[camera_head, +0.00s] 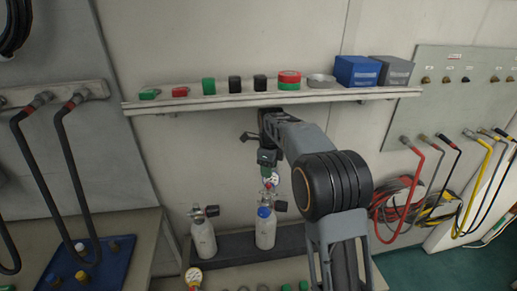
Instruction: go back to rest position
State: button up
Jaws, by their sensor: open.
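My gripper (258,144) is at the end of my dark grey arm, just below the front edge of the wall shelf. Another white cylinder (203,238) with a black valve stands upright to the left. My forearm hides part of the bench and wall.
The shelf (210,101) holds small green, red and black pieces, a grey dish (321,80), a blue box (357,71) and a grey box (392,70). Hoses (420,175) hang at right. A blue tray (90,268) and black hoses are at left. The cylinders stand in a dark rack (230,248).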

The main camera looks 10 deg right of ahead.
jog(key=shift+w+n, duration=0.2)
jog(key=shift+n, duration=1)
jog(key=f+n, duration=0.1)
jog(key=s+f+n, duration=0.1)
jog(key=n, duration=0.1)
jog(key=f+n, duration=0.1)
jog(key=n, duration=0.1)
jog(key=shift+s, duration=0.35)
jog(key=s+d+r+n+t, duration=0.1)
jog(key=s+r+n+t, duration=0.1)
jog(key=s+n, duration=0.6)
jog(key=s+d+r+n+t, duration=0.1)
jog(key=s+n, duration=0.7)
jog(key=s, duration=0.9)
jog(key=shift+s+r+n+t, duration=0.4)
jog(key=shift+r+t, duration=0.3)
jog(key=shift+r, duration=0.35)
jog(key=shift+d, duration=0.1)
jog(key=shift+c, duration=0.5)
